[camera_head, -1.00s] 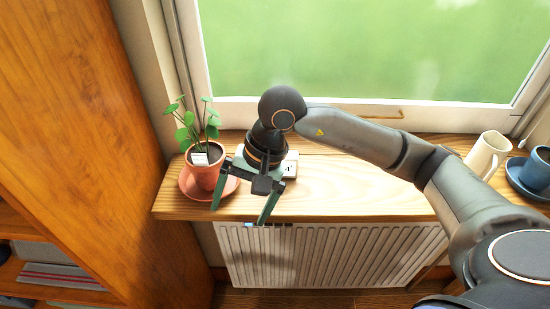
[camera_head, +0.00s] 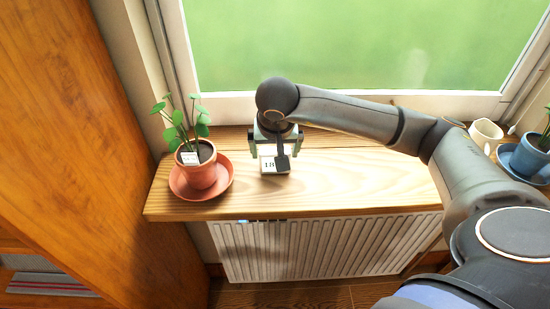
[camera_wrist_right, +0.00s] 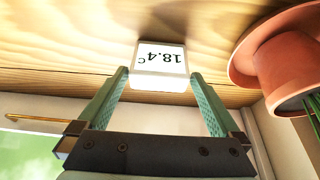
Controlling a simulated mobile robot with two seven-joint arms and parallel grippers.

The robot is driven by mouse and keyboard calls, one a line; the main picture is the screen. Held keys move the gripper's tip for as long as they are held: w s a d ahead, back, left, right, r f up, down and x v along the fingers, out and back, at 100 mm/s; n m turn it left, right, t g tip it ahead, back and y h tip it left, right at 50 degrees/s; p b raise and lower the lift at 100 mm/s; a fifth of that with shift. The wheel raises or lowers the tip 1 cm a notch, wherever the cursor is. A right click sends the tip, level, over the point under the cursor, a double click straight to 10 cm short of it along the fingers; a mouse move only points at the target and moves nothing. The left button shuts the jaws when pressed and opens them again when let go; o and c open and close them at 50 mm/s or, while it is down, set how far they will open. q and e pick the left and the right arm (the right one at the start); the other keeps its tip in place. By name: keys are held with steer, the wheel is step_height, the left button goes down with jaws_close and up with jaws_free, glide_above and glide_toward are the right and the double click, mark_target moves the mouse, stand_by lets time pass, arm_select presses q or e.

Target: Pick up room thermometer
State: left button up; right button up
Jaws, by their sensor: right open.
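The room thermometer is a small white block with a digital display (camera_head: 269,164) on the wooden windowsill, to the right of the potted plant. In the right wrist view the thermometer (camera_wrist_right: 160,67) shows "18.4°C" and appears upside down. My right gripper (camera_head: 275,155) is over the thermometer and hides part of it in the head view. In the right wrist view its two green fingers (camera_wrist_right: 160,92) are spread, with the thermometer lined up between their tips. I cannot tell whether the fingers touch it. My left gripper is not in view.
A plant in a terracotta pot (camera_head: 199,172) on a saucer (camera_head: 222,184) stands close to the left. The window is behind and a white radiator (camera_head: 320,247) below. The sill's middle is clear.

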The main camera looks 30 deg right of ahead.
mark_target(275, 153)
steer(key=x, duration=0.4)
steer(key=shift+s+f, duration=0.1)
steer(key=shift+c, duration=0.4)
steer(key=c, duration=1)
steer(key=shift+o, duration=0.2)
